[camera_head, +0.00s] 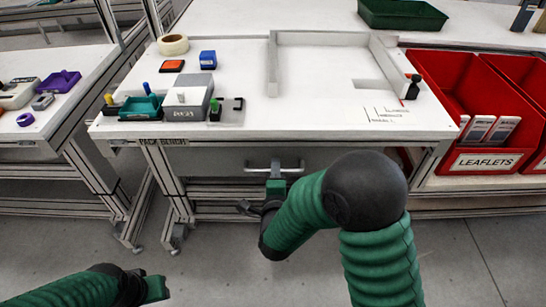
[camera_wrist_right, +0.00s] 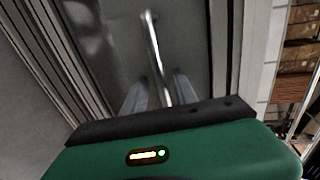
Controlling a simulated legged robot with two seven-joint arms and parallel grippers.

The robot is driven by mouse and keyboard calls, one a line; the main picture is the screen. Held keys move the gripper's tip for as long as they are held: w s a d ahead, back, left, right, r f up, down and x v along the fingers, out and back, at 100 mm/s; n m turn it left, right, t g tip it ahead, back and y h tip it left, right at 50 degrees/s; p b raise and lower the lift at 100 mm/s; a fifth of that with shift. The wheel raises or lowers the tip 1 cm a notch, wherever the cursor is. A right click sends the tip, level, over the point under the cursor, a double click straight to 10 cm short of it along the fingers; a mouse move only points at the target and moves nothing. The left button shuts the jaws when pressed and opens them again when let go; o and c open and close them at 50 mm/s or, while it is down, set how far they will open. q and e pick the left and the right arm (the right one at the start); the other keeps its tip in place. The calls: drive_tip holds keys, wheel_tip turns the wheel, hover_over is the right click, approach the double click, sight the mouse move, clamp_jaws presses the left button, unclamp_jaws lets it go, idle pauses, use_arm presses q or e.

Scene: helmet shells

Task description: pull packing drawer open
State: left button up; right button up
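The packing drawer (camera_head: 222,160) is a grey front under the white bench, with a silver bar handle (camera_head: 289,165). The drawer front sits beneath the bench edge and looks closed. My right gripper (camera_head: 274,182) is at the handle, and its arm covers part of the drawer's right side. In the right wrist view, the handle bar (camera_wrist_right: 154,50) runs between the two grey fingers (camera_wrist_right: 160,92), with a gap showing beside the bar, so the gripper looks open around it. My left gripper (camera_head: 155,288) is low at the left, away from the drawer; its fingers are not clear.
The bench top (camera_head: 245,110) holds a tape roll (camera_head: 173,44), a grey stamp-like device (camera_head: 188,97), and a white raised frame (camera_head: 330,38). Red leaflet bins (camera_head: 490,160) stand at the right. A second bench (camera_head: 75,100) stands at the left. The floor in front is clear.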

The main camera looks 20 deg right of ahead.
drive_tip(key=shift+w, duration=0.1)
drive_tip(key=shift+r, duration=0.1)
drive_tip(key=shift+c, duration=0.2)
clamp_jaws()
idle(1.2)
